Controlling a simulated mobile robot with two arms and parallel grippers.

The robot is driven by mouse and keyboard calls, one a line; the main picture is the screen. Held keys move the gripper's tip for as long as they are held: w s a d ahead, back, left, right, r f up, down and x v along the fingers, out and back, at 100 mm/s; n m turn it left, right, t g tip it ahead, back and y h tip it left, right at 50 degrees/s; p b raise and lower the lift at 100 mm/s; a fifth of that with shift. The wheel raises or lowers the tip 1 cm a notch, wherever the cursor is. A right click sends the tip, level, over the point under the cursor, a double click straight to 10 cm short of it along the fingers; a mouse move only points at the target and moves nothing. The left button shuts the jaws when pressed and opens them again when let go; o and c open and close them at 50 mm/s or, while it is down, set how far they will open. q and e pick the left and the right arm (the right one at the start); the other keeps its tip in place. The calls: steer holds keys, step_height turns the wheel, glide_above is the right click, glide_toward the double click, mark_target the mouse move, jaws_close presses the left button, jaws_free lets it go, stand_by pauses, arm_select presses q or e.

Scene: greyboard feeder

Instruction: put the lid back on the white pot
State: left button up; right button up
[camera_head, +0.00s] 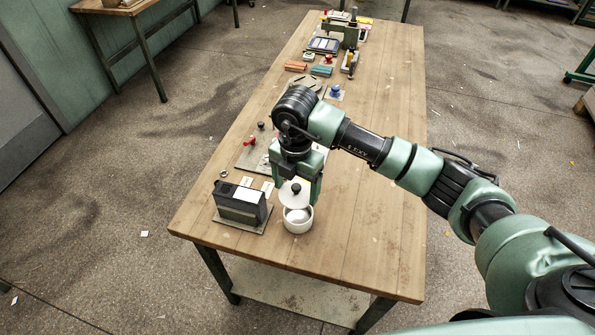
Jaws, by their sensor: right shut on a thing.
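The white pot (298,225) stands upright on the wooden table near its front end. Its open top faces up, and part of the inside shows. My right gripper (295,187) points down from above and is shut on the white lid (293,197). The lid is above the pot, a little toward its back left, and looks tilted. I cannot tell whether the lid's edge touches the pot's rim. The gripper's fingers hide part of the lid's grip. My left gripper is out of view.
A dark box (240,203) on a board stands just left of the pot. Small cards and a board with a red knob (250,141) lie behind it. Several tools and coloured blocks crowd the table's far end. The wooden table (370,240) is clear right of the pot.

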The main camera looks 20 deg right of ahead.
steer(key=shift+a+f, duration=0.2)
steer(key=shift+f, duration=0.1)
steer(key=shift+d+f, duration=0.1)
steer(key=shift+f, duration=0.05)
steer(key=shift+s+d+f+b, duration=0.3)
steer(key=shift+d+f+b, duration=0.3)
steer(key=shift+f+b, duration=0.2)
steer(key=f+b, duration=0.2)
steer(key=f, duration=0.1)
steer(key=shift+w+a+f, duration=0.15)
steer(key=shift+a+f, duration=0.05)
steer(key=shift+a, duration=0.15)
steer(key=shift+f+b, duration=0.25)
steer(key=shift+b, duration=0.1)
steer(key=shift+d+f, duration=0.1)
steer(key=shift+f, duration=0.2)
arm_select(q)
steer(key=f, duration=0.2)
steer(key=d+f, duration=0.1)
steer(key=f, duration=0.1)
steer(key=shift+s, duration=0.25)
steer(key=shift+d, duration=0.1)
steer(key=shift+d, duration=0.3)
